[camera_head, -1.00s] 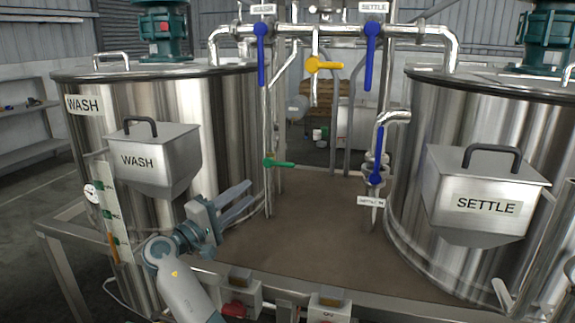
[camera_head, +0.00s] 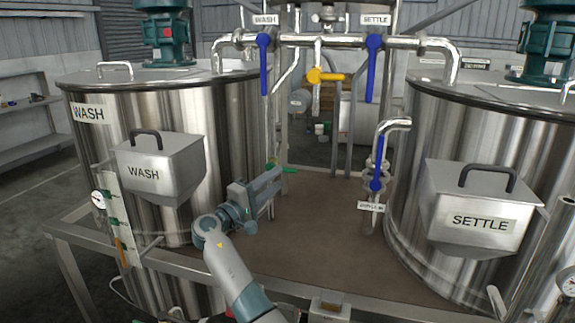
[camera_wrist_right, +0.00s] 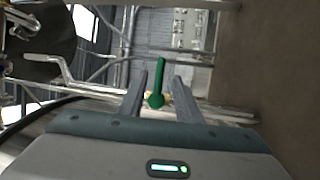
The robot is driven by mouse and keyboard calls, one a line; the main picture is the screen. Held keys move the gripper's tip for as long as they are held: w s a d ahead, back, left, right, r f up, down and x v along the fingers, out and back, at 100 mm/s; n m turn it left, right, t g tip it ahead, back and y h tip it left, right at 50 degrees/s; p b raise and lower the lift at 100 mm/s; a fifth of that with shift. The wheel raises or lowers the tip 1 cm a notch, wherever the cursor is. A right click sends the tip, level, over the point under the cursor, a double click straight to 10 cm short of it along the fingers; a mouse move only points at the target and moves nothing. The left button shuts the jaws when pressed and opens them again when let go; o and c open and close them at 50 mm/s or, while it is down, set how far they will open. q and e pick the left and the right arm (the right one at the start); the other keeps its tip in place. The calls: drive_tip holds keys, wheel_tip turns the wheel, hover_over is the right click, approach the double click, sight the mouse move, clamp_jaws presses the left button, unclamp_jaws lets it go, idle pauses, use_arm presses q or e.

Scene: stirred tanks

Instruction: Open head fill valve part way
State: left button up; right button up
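A green valve handle (camera_head: 287,170) shows in the head view behind my right gripper (camera_head: 277,180), which partly hides it. In the right wrist view the green handle (camera_wrist_right: 159,80) stands between the two spread fingers of the gripper (camera_wrist_right: 160,82), with a gap on each side. The gripper is open and does not visibly touch it. A yellow handle (camera_head: 326,76) lies level on the pipe above. Blue handles hang down under the WASH label (camera_head: 264,62) and the SETTLE label (camera_head: 374,68). Which handle is the head fill valve cannot be read. My left gripper is not in view.
The steel WASH tank (camera_head: 235,120) stands left, the SETTLE tank (camera_head: 420,150) right. The brown deck (camera_head: 320,230) between the tanks is mostly clear. A metal frame rail (camera_head: 200,268) runs along the front.

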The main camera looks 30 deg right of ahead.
sight(287, 171)
drive_tip(key=p+x, duration=0.1)
drive_tip(key=x, duration=0.4)
drive_tip(key=shift+d+r+p, duration=0.1)
drive_tip(key=shift+p, duration=0.3)
drive_tip(key=shift+w+d, duration=0.2)
drive_tip(key=shift+d, duration=0.3)
clamp_jaws()
